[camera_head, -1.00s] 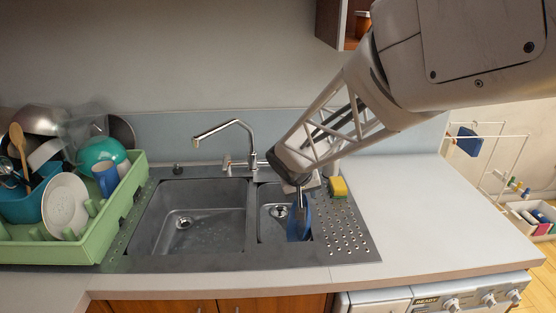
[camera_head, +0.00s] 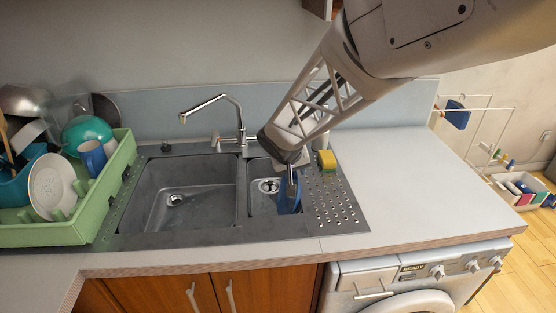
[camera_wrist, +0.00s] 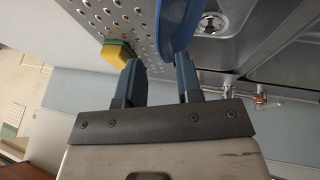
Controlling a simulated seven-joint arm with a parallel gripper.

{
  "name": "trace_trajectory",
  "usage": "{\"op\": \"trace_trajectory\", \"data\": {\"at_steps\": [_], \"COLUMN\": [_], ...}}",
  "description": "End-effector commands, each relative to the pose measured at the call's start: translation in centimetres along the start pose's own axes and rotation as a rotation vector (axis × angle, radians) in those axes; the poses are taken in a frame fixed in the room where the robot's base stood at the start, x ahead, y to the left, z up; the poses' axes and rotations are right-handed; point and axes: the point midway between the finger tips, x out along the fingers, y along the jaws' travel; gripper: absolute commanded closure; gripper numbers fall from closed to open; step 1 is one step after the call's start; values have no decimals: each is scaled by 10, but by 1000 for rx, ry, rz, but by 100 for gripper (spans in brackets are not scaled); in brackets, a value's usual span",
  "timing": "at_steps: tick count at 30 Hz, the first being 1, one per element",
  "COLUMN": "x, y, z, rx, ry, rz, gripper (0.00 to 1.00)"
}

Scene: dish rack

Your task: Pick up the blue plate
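The blue plate (camera_head: 289,196) stands on edge in the small right sink basin, near its right wall. In the wrist view the plate (camera_wrist: 177,22) shows at the top, its lower edge reaching into the gap between my fingers, close to the right finger. My gripper (camera_head: 291,178) is above the plate in the head view, pointing down. In the wrist view my gripper (camera_wrist: 158,68) is open, with a clear gap between the left finger and the plate. Part of the plate is hidden by my gripper in the head view.
A yellow-green sponge (camera_head: 327,160) lies beside the perforated drainboard (camera_head: 338,203). The faucet (camera_head: 240,125) rises behind the basins. A green dish rack (camera_head: 110,185) with dishes and a blue cup (camera_head: 92,157) stands at left. The right counter (camera_head: 420,185) is clear.

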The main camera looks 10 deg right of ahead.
Motion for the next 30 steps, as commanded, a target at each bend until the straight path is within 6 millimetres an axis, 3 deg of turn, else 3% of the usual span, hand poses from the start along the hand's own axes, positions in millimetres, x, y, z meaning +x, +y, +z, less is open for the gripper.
{"op": "trace_trajectory", "data": {"at_steps": [8,21,30], "x": [5,47,52], "y": [0,1,1], "z": [0,-2,-2], "rx": [0,1,0], "ry": [-1,-1,0], "rz": [0,0,0], "gripper": [67,67,67]}}
